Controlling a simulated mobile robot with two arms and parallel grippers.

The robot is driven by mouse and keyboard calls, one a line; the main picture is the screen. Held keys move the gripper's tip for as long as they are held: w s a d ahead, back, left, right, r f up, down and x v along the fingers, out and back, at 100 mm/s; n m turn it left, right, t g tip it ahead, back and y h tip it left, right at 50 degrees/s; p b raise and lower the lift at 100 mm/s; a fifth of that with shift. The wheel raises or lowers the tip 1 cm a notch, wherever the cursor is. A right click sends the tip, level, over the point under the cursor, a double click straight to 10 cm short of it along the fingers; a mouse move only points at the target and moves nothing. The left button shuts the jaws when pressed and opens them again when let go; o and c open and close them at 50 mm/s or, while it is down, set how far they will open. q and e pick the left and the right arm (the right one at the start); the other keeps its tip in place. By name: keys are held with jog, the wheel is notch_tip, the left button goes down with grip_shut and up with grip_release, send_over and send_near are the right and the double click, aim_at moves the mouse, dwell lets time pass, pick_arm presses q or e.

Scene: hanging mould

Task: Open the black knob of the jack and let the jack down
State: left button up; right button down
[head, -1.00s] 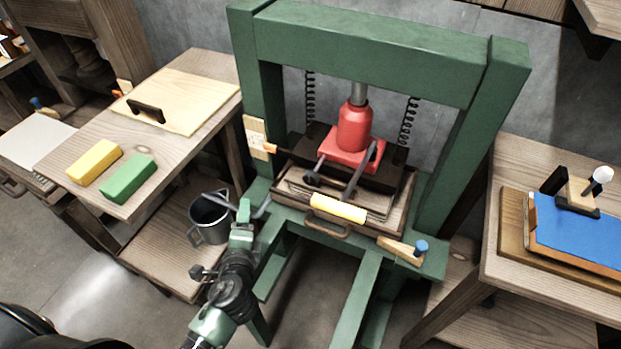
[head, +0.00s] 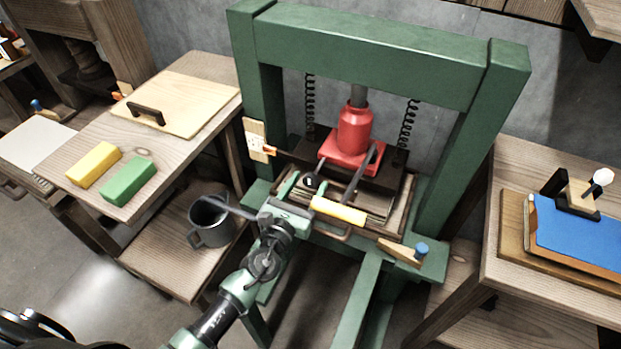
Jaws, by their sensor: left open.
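The red jack (head: 354,130) stands upright in the green press frame (head: 365,52), with its grey ram up against the top beam. A black knob (head: 310,182) shows low at the front left of the jack's red base. A grey lever runs forward from the jack, near a yellow grip (head: 338,210). My left gripper (head: 298,188) is open, with its fingers pointing up toward the black knob. One green finger is just left of the knob. I cannot tell whether it touches the knob; the other finger is hard to make out. My right gripper is not in view.
A dark mug (head: 210,222) stands on the lower shelf left of my arm. Yellow (head: 94,165) and green (head: 128,180) blocks lie on the left table. A wooden latch with a blue knob (head: 421,249) is at the press's front right. Springs hang beside the jack.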

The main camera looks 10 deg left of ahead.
aim_at(317, 170)
pick_arm(q)
jog(key=shift+w+d, duration=0.2)
jog(key=shift+w, duration=0.8)
grip_shut()
